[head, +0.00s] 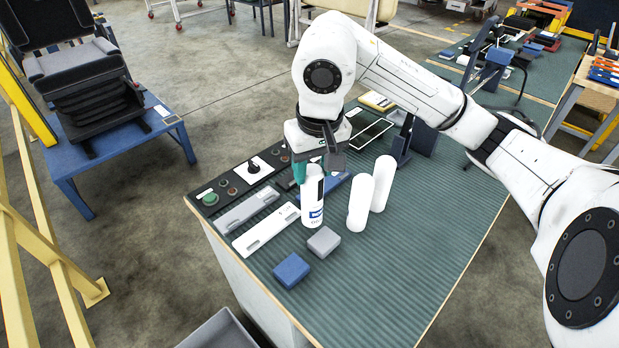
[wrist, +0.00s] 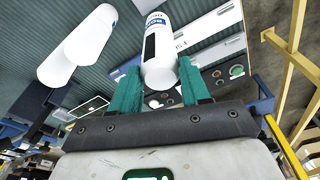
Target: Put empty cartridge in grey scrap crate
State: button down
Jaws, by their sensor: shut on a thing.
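My gripper (head: 311,170) has teal fingers. It is shut on a white cartridge (head: 313,212) with a blue label and a dark strip. The wrist view shows this cartridge (wrist: 158,45) between the fingertips (wrist: 157,78). It is upright over the green bench, and I cannot tell whether its base touches the mat. Two other white cartridges (head: 359,205) (head: 382,184) stand just to its right; they also show in the wrist view (wrist: 86,36) (wrist: 56,68). A grey crate (head: 222,328) is low at the bottom edge of the head view, partly cut off; its visible inside looks empty.
The bench (head: 400,260) has a grey block (head: 323,241) and a blue block (head: 291,270) in front of the held cartridge. Flat plates (head: 266,230) and a control panel (head: 240,181) lie to the left. The bench's front right is clear. A yellow rail (head: 45,240) stands at far left.

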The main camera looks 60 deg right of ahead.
aim_at(310, 183)
jog(key=shift+w+f, duration=0.3)
notch_tip(310, 183, down, 2)
jog(key=shift+a+p, duration=0.1)
jog(key=shift+p, duration=0.3)
jog(key=shift+f, duration=0.7)
jog(key=shift+f+b, duration=0.15)
jog(key=shift+b, duration=0.15)
jog(key=c, duration=0.5)
grip_release()
